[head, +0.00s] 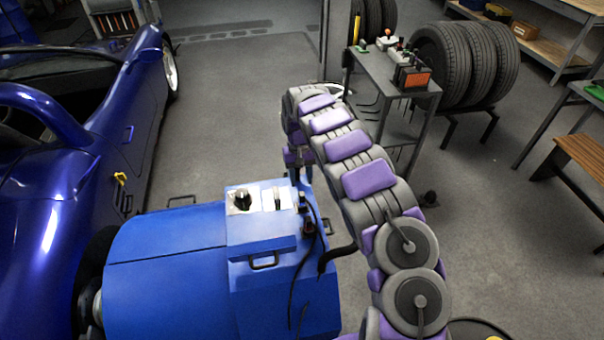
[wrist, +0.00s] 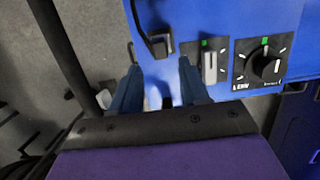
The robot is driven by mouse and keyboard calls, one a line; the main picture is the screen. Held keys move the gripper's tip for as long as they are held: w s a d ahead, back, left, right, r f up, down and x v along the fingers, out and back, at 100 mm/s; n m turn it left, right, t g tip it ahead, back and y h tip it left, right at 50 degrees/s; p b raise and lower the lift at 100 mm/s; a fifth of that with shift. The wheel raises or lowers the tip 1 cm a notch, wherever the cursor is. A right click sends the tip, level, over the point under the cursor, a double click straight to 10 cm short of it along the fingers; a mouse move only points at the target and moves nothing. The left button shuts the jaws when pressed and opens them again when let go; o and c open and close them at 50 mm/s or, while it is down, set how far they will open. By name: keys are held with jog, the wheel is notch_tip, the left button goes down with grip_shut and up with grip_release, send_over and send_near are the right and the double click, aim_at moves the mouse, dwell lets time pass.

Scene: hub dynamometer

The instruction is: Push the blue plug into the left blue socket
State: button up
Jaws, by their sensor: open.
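The blue dynamometer cabinet (head: 170,262) stands at lower centre in the head view; its blue top also shows in the wrist view (wrist: 190,18). My gripper (head: 300,176) is at the far right edge of the cabinet top. In the wrist view my gripper (wrist: 157,66) has its two fingers apart, with nothing visibly held. A dark connector with a black cable (wrist: 160,44) is on the blue surface just beyond the fingertips. A dark connector also shows at the cabinet's right edge in the head view (head: 308,226). I cannot make out the plug's blue colour or the blue sockets.
A lever switch (wrist: 209,66) and a black rotary knob (wrist: 266,66) are right of the fingers. A blue car (head: 60,200) stands left of the cabinet. A tool cart (head: 395,80) and tyres (head: 465,60) are behind. The floor beyond the cabinet is clear.

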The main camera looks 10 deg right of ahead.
aim_at(301, 192)
jog(key=f, duration=0.2)
jog(key=s+f+b, duration=0.1)
jog(key=shift+a+f, duration=0.2)
jog(key=shift+f, duration=0.15)
jog(key=shift+s+d+f, duration=0.1)
jog(key=shift+s+f, duration=0.05)
jog(key=shift+f, duration=0.7)
jog(key=shift+s+d+f, duration=0.1)
jog(key=shift+f, duration=0.7)
jog(key=shift+a, duration=0.1)
grip_shut()
jog(key=shift+r+p, duration=0.15)
jog(key=shift+p, duration=0.15)
jog(key=shift+r+p, duration=0.95)
jog(key=shift+r, duration=1.05)
